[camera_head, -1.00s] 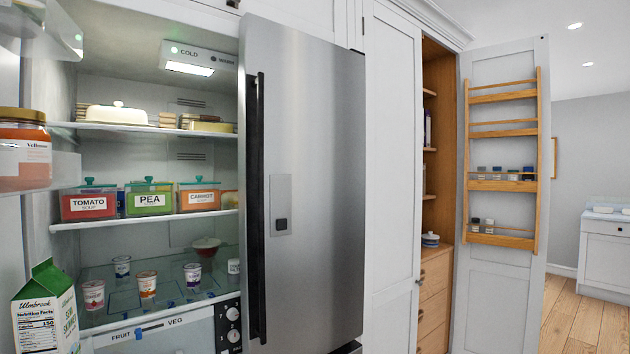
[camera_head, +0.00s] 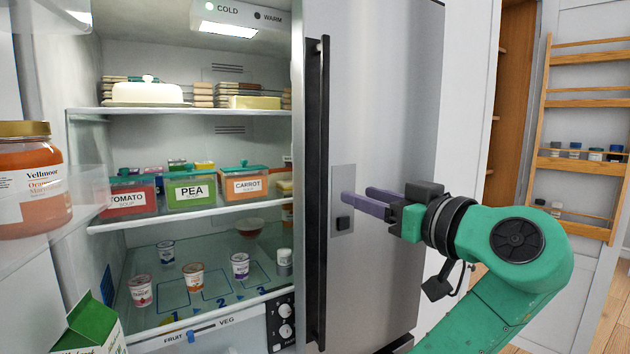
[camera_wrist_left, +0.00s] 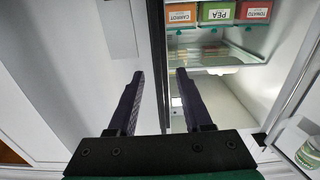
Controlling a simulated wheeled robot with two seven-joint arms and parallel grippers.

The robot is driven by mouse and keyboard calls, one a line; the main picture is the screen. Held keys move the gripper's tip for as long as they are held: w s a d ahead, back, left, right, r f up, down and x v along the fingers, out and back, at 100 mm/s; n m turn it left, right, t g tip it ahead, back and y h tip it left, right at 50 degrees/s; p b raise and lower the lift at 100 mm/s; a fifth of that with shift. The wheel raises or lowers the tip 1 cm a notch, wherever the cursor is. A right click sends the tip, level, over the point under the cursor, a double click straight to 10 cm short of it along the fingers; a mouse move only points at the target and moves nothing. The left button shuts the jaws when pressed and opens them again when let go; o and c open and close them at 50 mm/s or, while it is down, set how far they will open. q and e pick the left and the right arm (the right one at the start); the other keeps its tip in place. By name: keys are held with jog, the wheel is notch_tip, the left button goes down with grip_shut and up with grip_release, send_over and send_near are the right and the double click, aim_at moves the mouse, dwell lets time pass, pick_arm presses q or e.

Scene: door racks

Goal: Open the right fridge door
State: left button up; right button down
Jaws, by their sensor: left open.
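The right fridge door (camera_head: 385,110) is a steel panel covering the right part of the fridge. Its long black upright handle (camera_head: 316,190) runs along the door's left edge. My left gripper (camera_head: 357,194) is open and empty in front of the door, its purple fingers pointing left toward the handle, with the tips a little right of it in the head view. In the left wrist view, the fingers (camera_wrist_left: 160,74) lie either side of a dark upright strip (camera_wrist_left: 156,50) that looks like the handle. I cannot tell any contact. My right gripper is not in view.
The fridge's left side is open, showing shelves with soup boxes (camera_head: 190,192), a butter dish (camera_head: 147,93) and several small pots. A jar (camera_head: 35,180) and a carton (camera_head: 90,328) are at the far left. An open cupboard door with wooden racks (camera_head: 583,140) stands at right.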

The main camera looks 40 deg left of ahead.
pick_arm(q)
jog(key=p, duration=0.3)
send_near(326, 183)
jog(key=a, duration=0.2)
jog(key=p+x, duration=0.2)
jog(key=x, duration=0.6)
jog(key=shift+w+a+r, duration=0.1)
jog(key=shift+w+a, duration=0.05)
jog(key=shift+w, duration=0.05)
jog(key=shift+w+a, duration=0.1)
jog(key=shift+a, duration=0.05)
jog(key=shift+w, duration=0.1)
jog(key=shift+c, duration=0.3)
grip_shut()
